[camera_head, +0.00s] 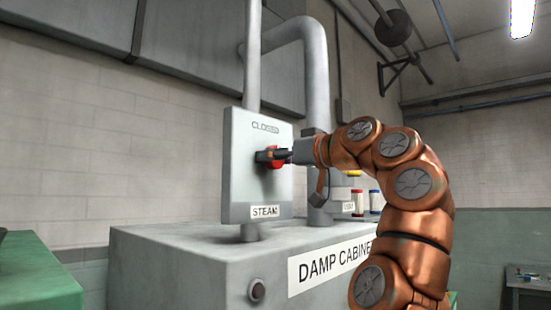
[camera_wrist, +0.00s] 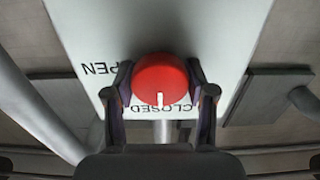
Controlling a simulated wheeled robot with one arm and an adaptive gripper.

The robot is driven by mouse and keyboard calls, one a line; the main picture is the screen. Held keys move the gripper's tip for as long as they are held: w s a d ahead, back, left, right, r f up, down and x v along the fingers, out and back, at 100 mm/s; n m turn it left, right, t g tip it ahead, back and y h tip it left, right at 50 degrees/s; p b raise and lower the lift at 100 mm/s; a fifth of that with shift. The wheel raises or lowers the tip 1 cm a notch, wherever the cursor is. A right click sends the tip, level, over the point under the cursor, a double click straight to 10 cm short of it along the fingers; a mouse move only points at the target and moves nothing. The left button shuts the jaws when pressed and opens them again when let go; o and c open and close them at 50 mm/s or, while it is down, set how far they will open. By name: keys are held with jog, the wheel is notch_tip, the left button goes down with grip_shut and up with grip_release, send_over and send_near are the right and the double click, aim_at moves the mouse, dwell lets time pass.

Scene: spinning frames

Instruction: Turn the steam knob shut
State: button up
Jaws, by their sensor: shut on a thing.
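The round red steam knob (camera_head: 276,164) is on the front of a grey panel (camera_head: 240,195) labelled STEAM, with CLOSED printed above. In the wrist view the knob (camera_wrist: 160,76) fills the space between the fingers. Its white mark points down in the picture, at the word CLOSED, which appears upside down. The word OPEN is to the left. My gripper (camera_head: 272,155) reaches the knob from the right. In the wrist view my gripper (camera_wrist: 160,84) has a dark finger against each side of the knob. In the head view the gripper partly hides the knob.
The panel stands on the grey damp cabinet (camera_head: 180,255), with a vertical pipe (camera_head: 252,60) and a bent pipe (camera_head: 315,75) close behind. Small red and blue capped containers (camera_head: 366,201) are behind my arm. A green surface (camera_head: 40,280) is at lower left.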

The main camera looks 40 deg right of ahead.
jog(key=o, duration=1.2)
jog(key=shift+c, duration=0.2)
jog(key=shift+s, duration=0.15)
jog(key=v, duration=1.1)
jog(key=shift+s, duration=0.4)
jog(key=shift+d, duration=0.15)
